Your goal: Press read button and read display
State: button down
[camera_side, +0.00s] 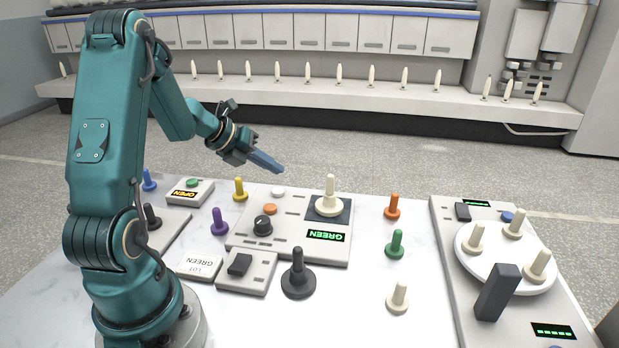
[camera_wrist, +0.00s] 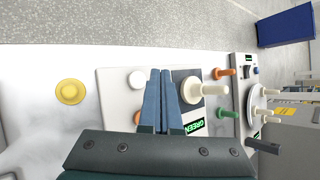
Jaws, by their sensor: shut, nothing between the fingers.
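A grey panel (camera_side: 290,240) on the white table carries a white button (camera_side: 278,192), an orange button (camera_side: 270,209), a black knob (camera_side: 263,226) and a display (camera_side: 326,236) reading "GREEN". No label tells which button is the read button. A cream bobbin (camera_side: 329,199) stands upright on the panel's dark square pad. My gripper (camera_side: 279,168) is shut and empty, raised above the panel's far side. In the wrist view, its fingertips (camera_wrist: 160,73) appear between the white button (camera_wrist: 137,79) and the bobbin (camera_wrist: 203,89); the fingers partly cover the orange button (camera_wrist: 138,118).
A box with an "OPEN" display (camera_side: 184,195) and green button stands left. Purple (camera_side: 219,223), yellow (camera_side: 239,190), orange (camera_side: 393,207), green (camera_side: 396,245) and black (camera_side: 298,276) bobbins stand around the panel. A "LOT GREEN" card (camera_side: 199,265) lies in front. A round plate (camera_side: 506,277) holds cream bobbins at right.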

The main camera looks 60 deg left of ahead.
aim_at(274, 192)
jog(key=shift+f, duration=1.4)
dwell(1.0)
jog(key=shift+f, duration=0.4)
jog(key=shift+f, duration=0.4)
dwell(0.6)
jog(key=shift+r, duration=0.8)
jog(key=shift+r, duration=2.55)
